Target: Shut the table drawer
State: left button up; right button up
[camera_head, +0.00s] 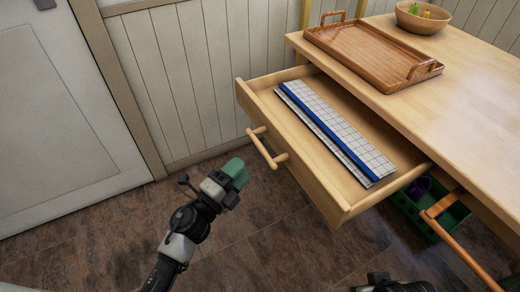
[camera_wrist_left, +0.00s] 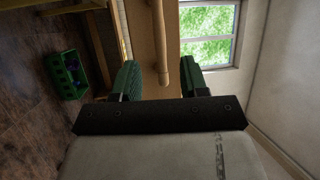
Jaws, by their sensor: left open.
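The table drawer (camera_head: 318,198) is pulled out from the wooden table (camera_head: 462,100). A wooden bar handle (camera_head: 266,150) sits on its front panel. A folded checked cloth with a blue stripe (camera_head: 335,128) lies in the drawer. My left gripper (camera_head: 237,172) is just left of and below the handle in the head view, apart from it. In the left wrist view the handle bar (camera_wrist_left: 161,60) shows beyond and between the two green fingers of the left gripper (camera_wrist_left: 158,80), which are open and empty. Part of my right arm shows at the bottom edge of the head view; its fingers cannot be made out.
A wooden tray (camera_head: 370,55) and a bowl (camera_head: 421,17) stand on the table. A green crate (camera_head: 437,217) is on the floor under the table, also in the left wrist view (camera_wrist_left: 66,75). A wooden chair (camera_head: 455,232) is at the right. The floor before the drawer is clear.

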aim_at(260, 145)
pick_arm(q)
jog(key=x, duration=0.8)
jog(key=shift+w+d, duration=0.2)
jog(key=shift+w, duration=0.15)
grip_shut()
